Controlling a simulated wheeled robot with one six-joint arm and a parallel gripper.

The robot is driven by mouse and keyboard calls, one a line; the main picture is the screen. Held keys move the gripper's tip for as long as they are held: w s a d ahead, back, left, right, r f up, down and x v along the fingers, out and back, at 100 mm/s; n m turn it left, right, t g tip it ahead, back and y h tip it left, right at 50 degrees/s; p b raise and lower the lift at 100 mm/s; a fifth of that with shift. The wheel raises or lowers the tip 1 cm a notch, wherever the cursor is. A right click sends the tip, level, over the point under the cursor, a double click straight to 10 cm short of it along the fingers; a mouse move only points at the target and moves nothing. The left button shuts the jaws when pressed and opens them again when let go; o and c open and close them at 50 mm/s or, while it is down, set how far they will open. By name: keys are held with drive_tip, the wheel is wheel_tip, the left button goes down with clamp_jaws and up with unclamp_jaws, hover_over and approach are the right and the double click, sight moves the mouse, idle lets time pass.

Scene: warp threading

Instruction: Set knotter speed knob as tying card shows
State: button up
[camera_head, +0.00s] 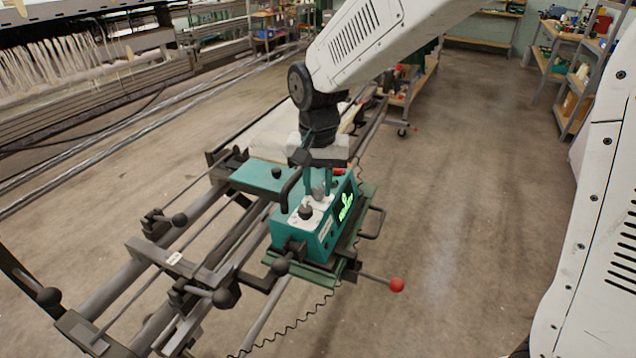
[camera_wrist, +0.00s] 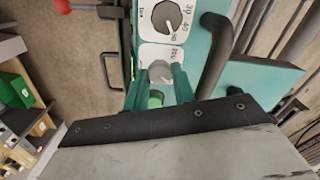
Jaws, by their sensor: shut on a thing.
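The teal knotter unit (camera_head: 297,238) sits on the rail frame, with a lit green display (camera_head: 346,206) on its side. Its top has two grey knobs on white dial plates. The knob with a numbered scale (camera_wrist: 167,18) stands clear of my gripper; it also shows in the head view (camera_head: 306,212). My gripper (camera_head: 317,190) points down at the second knob (camera_wrist: 159,70). In the wrist view, its two teal fingers (camera_wrist: 162,75) are shut on that second knob, one on each side. The dial lettering beside it is too small to read. I cannot make out a tying card.
A black curved handle (camera_wrist: 217,55) rises close beside my gripper. A red-ended lever (camera_head: 396,285) sticks out at the unit's front right. Rails and black clamp levers (camera_head: 222,298) lie to the left. The concrete floor (camera_head: 470,200) on the right is clear.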

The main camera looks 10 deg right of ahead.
sight(318, 190)
drive_tip(key=n, duration=0.4)
drive_tip(key=shift+n, duration=0.3)
drive_tip(key=n, duration=0.4)
drive_tip(key=shift+n, duration=0.3)
drive_tip(key=n, duration=0.4)
drive_tip(key=shift+n, duration=2)
drive_tip(key=o, duration=0.7)
drive_tip(key=shift+r, duration=0.15)
wheel_tip(318, 190, up, 8)
drive_tip(key=shift+f, duration=0.2)
